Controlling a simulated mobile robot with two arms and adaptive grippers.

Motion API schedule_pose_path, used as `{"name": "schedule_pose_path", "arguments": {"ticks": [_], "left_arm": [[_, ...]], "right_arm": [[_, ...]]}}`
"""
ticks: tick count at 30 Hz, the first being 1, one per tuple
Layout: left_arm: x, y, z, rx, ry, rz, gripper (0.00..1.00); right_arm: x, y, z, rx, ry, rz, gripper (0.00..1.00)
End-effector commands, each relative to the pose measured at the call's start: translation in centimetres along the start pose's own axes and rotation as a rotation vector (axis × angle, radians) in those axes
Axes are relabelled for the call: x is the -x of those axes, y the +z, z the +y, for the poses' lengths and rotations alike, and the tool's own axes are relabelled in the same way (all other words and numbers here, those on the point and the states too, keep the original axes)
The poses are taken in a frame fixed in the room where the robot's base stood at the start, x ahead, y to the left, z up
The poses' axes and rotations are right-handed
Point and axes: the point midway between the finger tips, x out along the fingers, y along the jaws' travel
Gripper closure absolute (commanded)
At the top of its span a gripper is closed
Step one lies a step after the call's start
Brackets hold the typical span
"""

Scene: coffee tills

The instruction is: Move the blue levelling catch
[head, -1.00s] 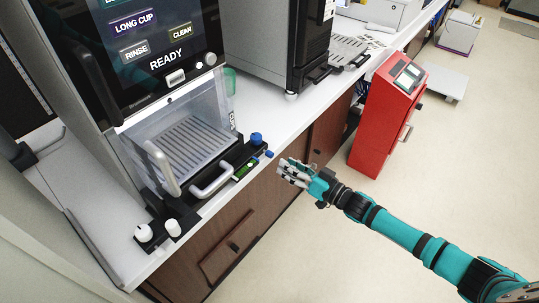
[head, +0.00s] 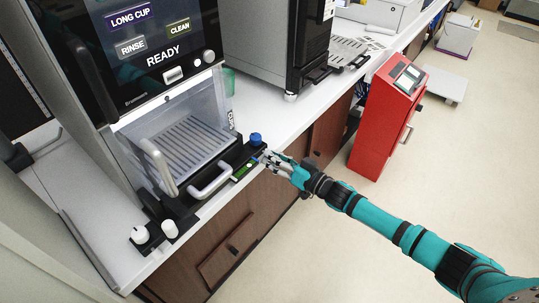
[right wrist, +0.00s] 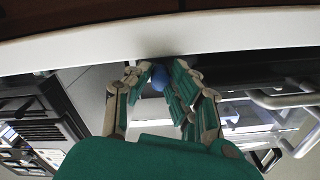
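The blue levelling catch (head: 267,154) is a small blue piece at the front right corner of the coffee machine's black base, just below a round blue knob (head: 255,139). My right gripper (head: 268,160) is at the catch, its fingertips partly covering it. In the right wrist view, a rounded blue part (right wrist: 159,78) shows between the fingertips (right wrist: 160,76). The fingers are partly closed but still apart, and a firm hold does not show. Whether the blue part is the catch or the knob is hard to tell. My left gripper is not in view.
The white counter edge (head: 287,122) runs close by. A red cabinet (head: 380,125) stands to the right. The floor in front is free.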

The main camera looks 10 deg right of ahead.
Motion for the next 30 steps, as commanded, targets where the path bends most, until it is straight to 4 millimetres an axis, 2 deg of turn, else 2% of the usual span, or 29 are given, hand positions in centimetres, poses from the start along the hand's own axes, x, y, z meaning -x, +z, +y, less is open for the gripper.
{"name": "schedule_pose_path", "arguments": {"ticks": [1, 3, 28, 29, 30], "left_arm": [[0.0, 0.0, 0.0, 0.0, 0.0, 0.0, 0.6], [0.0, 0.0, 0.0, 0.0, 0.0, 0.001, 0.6], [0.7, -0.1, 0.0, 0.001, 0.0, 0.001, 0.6], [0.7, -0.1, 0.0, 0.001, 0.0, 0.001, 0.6], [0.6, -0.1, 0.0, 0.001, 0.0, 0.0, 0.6]], "right_arm": [[0.0, 0.0, 0.0, 0.0, -0.001, 0.0, 0.91], [0.0, 0.0, 0.0, 0.0, -0.001, 0.0, 1.0], [1.2, 0.0, 0.0, -0.001, 0.0, 0.0, 1.0], [1.2, 0.0, 0.0, -0.001, -0.001, 0.0, 0.8], [1.2, 0.0, 0.0, -0.001, -0.001, 0.0, 0.74]]}}
